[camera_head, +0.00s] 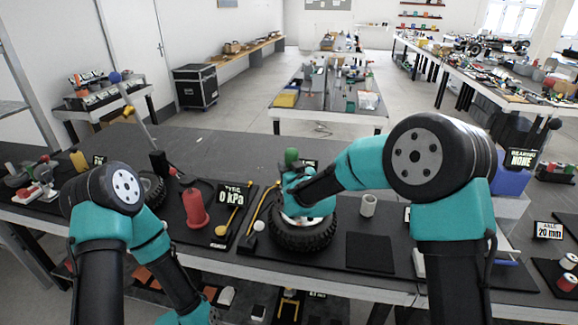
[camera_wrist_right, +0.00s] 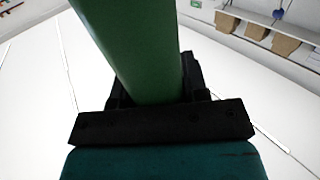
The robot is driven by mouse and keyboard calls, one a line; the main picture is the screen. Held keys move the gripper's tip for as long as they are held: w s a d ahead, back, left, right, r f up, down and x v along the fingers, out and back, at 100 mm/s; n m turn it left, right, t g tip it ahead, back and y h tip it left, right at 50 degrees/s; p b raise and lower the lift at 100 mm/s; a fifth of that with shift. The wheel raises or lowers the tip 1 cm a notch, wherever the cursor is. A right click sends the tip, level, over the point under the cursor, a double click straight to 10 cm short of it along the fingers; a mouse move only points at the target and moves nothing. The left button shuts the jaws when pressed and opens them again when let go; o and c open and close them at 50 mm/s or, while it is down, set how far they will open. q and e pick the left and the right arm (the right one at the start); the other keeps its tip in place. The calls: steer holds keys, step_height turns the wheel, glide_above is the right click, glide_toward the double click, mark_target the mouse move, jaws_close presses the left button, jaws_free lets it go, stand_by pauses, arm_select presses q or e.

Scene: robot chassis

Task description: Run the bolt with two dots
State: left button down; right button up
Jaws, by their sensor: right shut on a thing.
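A black knobbly tyre on a pale rim (camera_head: 303,238) lies flat on the dark bench. My right gripper (camera_head: 291,168) is above it, its arm covering much of the rim. It is shut on a green cylinder (camera_head: 291,156), which stands up above the gripper. In the right wrist view, the green cylinder (camera_wrist_right: 130,45) is large and slanted between the dark jaws (camera_wrist_right: 152,98). I cannot make out any bolt or dots. My left arm runs down past the bottom edge, and its gripper is out of view.
A red bell-shaped thing (camera_head: 195,208) and a "0 kPa" display (camera_head: 230,194) stand left of the tyre. A pale hollow cylinder (camera_head: 368,205) and a bare black pad (camera_head: 370,252) are to its right. An "AXLE 20 mm" display (camera_head: 549,231) is far right.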

mark_target(289, 152)
steer(key=shift+f, duration=0.35)
stand_by(1.3)
steer(key=shift+r, duration=2.9)
